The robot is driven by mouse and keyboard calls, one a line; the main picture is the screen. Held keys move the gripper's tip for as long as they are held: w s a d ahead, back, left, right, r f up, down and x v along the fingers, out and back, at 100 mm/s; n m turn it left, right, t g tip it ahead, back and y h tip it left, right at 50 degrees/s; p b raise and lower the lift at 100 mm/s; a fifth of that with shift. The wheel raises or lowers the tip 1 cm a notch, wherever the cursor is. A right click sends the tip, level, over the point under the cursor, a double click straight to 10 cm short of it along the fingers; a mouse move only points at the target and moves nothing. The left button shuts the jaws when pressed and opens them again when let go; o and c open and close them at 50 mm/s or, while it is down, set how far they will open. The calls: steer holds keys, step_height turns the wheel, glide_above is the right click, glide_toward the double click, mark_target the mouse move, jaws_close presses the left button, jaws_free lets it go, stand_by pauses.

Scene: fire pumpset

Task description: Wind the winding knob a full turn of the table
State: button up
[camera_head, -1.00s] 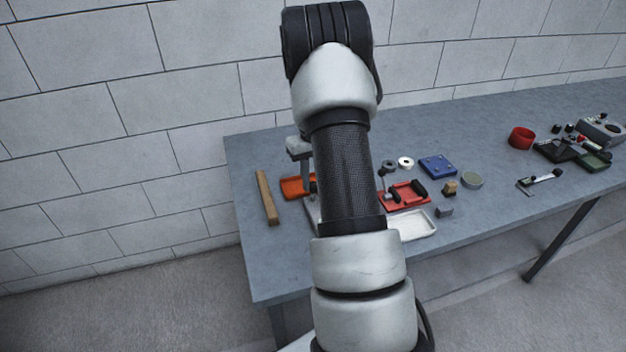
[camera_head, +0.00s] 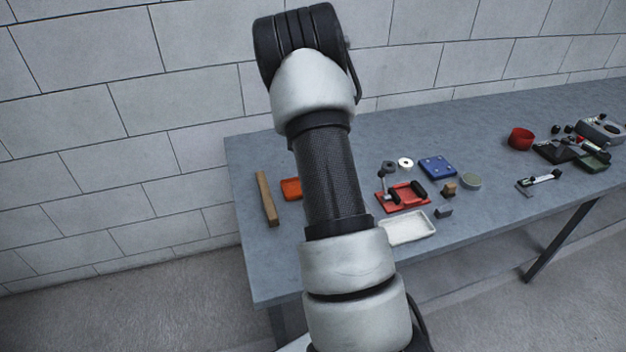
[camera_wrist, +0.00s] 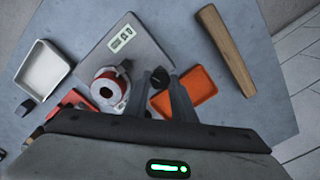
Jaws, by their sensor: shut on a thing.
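In the wrist view, my gripper (camera_wrist: 159,84) is shut on the black winding knob (camera_wrist: 160,77), which shows between its fingertips. To its left is a round red and white spool-like part (camera_wrist: 109,87) with a label. Behind that is a flat grey plate (camera_wrist: 148,42) with a green and white label, which seems to belong to the winding table. The lower parts of the knob are hidden by the fingers. In the head view my arm hides the gripper, the knob and the winding device.
An orange tray (camera_wrist: 195,88) lies close to the right of my gripper, with a wooden bar (camera_wrist: 226,50) beyond it. A white tray (camera_wrist: 42,70) is at the left. In the head view, a red fixture (camera_head: 402,197) and a blue block (camera_head: 437,166) stand right of my arm on the grey table (camera_head: 330,262).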

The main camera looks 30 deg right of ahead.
steer(key=shift+m, duration=1.9)
steer(key=shift+p, duration=0.3)
steer(key=o, duration=1.1)
steer(key=shift+c, duration=0.2)
steer(key=shift+r, duration=0.1)
step_height(320, 180, up, 17)
steer(key=shift+r+p, duration=0.15)
steer(key=shift+p, duration=0.3)
